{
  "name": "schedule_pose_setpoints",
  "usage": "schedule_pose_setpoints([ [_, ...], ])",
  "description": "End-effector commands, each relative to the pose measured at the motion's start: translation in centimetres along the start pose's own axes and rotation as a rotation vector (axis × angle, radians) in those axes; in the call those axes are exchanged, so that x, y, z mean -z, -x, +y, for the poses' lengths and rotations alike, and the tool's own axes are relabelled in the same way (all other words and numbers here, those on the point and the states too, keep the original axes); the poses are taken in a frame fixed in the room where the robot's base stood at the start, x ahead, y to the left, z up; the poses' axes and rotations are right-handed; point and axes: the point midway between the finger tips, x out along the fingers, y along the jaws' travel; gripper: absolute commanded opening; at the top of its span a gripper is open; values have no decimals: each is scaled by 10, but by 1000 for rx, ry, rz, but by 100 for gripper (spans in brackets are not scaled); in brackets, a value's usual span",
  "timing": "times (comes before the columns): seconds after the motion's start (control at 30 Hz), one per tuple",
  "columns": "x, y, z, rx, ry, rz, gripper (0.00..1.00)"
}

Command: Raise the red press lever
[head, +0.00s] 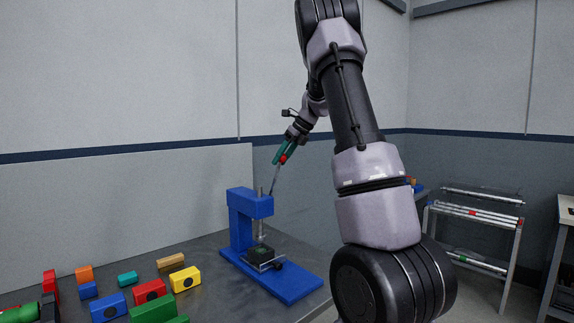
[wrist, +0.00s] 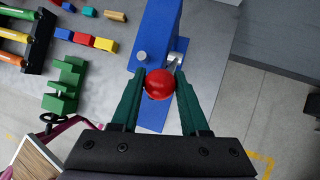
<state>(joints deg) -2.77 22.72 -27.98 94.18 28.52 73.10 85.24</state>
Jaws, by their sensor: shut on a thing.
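The blue press (head: 250,203) stands on a blue base on the grey table, and it also shows in the wrist view (wrist: 157,35). Its metal lever (head: 274,178) slants upward from the press head to a red knob (wrist: 159,84). My gripper (head: 281,156) is above and to the right of the press head. Its two green fingers are shut on the red knob, one on each side. In the wrist view a short part of the metal rod shows beyond the knob. A small dark block (head: 260,253) sits under the press ram.
Several coloured blocks, such as a yellow one (head: 185,279) and a red one (head: 149,291), lie left of the press. A metal shelf rack (head: 476,225) stands at right.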

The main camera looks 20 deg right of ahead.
Motion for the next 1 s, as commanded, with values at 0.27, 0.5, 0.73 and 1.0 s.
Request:
schedule_pose_setpoints([
  [0.27,-13,-2,-2,1,2,-5,0],
  [0.5,-14,-2,-2,1,2,-6,0],
  [0.73,-14,-2,-2,1,3,-7,63],
  [1.0,-13,-2,-2,0,2,-5,73],
])
